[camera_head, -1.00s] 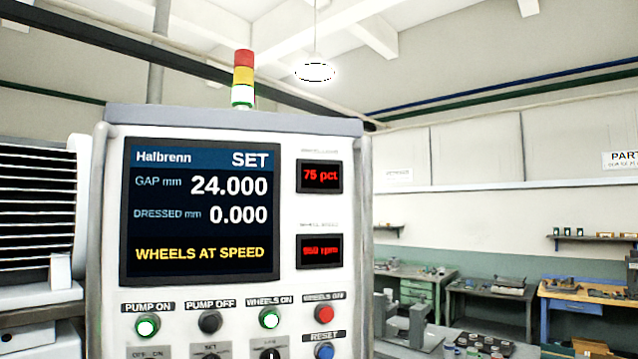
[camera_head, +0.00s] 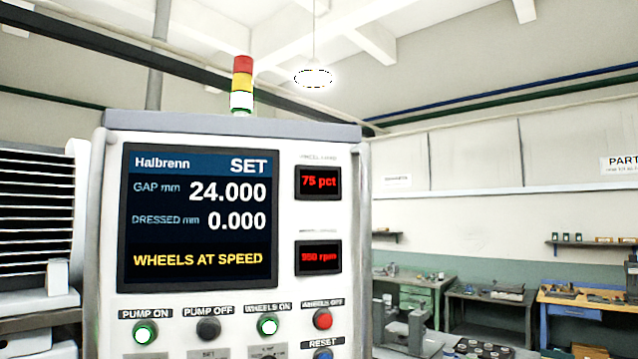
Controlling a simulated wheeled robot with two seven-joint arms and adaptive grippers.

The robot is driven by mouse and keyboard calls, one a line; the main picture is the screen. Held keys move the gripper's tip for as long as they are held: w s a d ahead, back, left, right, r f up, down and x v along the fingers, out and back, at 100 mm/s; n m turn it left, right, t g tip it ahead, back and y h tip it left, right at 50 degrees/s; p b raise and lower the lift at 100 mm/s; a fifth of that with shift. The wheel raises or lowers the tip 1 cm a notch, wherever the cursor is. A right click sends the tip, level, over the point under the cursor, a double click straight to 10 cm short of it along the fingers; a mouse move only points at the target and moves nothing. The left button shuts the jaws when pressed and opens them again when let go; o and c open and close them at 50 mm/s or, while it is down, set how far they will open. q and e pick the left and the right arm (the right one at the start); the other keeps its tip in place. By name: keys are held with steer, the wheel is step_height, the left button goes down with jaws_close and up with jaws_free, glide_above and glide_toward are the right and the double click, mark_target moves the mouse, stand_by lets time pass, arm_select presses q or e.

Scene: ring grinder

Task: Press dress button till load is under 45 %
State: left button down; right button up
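The machine's control panel (camera_head: 335,320) faces me. Its main screen (camera_head: 198,238) reads Halbrenn, SET, GAP mm 24.000, DRESSED mm 0.000 and WHEELS AT SPEED. The upper small red display (camera_head: 318,182) reads 75 pct. The lower small red display (camera_head: 318,257) reads 950 rpm. The PUMP ON button (camera_head: 145,333) and the WHEELS ON button (camera_head: 268,326) are lit green. The PUMP OFF button (camera_head: 208,329) is dark, and the WHEELS OFF button (camera_head: 323,319) is red. A blue RESET button (camera_head: 323,354) is cut off at the bottom edge. No dress button shows. Neither gripper is in view.
A louvred grey housing (camera_head: 35,205) is at the left. Workbenches with parts, including a blue one (camera_head: 570,312), stand at the right back.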

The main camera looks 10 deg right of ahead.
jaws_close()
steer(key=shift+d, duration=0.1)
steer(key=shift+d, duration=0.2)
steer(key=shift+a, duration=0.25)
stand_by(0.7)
